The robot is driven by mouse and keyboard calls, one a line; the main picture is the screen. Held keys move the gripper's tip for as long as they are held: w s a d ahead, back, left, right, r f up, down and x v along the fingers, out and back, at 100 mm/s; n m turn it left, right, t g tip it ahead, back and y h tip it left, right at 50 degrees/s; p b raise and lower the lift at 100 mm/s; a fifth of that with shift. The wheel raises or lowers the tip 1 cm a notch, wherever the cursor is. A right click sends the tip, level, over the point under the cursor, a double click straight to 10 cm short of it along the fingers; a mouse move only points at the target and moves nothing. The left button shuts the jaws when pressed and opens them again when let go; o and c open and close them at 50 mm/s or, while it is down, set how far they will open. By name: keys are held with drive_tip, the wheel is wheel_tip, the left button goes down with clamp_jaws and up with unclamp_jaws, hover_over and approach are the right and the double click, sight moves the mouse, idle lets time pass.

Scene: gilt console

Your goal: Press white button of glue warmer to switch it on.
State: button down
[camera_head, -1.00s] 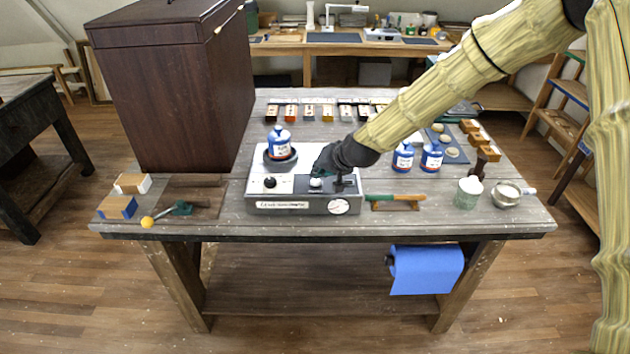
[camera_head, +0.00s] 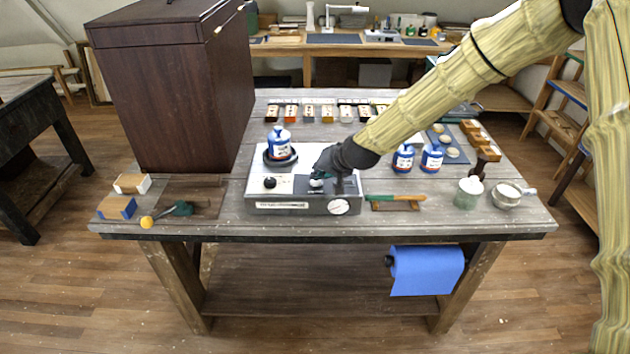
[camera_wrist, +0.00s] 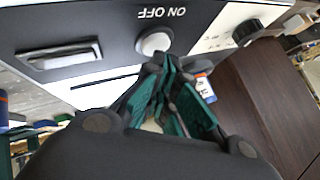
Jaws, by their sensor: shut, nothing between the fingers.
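The glue warmer (camera_head: 259,207) is a low box on the workbench with a white top part, a dark control panel and a dial at its front. A blue and white bottle stands on its round dark plate. The white button (camera_head: 316,183) sits on the dark panel. In the wrist view the white button (camera_wrist: 154,43) is round, beside the "ON OFF" lettering. My gripper (camera_head: 321,176) is shut and empty, its fingertips right at the button. In the wrist view the green-padded fingers of my gripper (camera_wrist: 160,62) reach the button's edge; I cannot tell whether they touch or press it.
A black knob (camera_head: 270,183) is left of the button. A green-handled tool (camera_head: 395,198) lies right of the warmer. Two blue bottles (camera_head: 432,157) stand behind it. A tall dark wooden cabinet (camera_head: 175,95) stands at the left. A white-topped jar (camera_head: 468,192) is at the right.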

idle(0.4)
drive_tip(key=shift+r+p, duration=0.45)
drive_tip(key=shift+r, duration=0.4)
wheel_tip(320, 180, up, 6)
drive_tip(key=p, duration=0.3)
idle(0.3)
drive_tip(key=shift+f, duration=0.1)
idle(1.1)
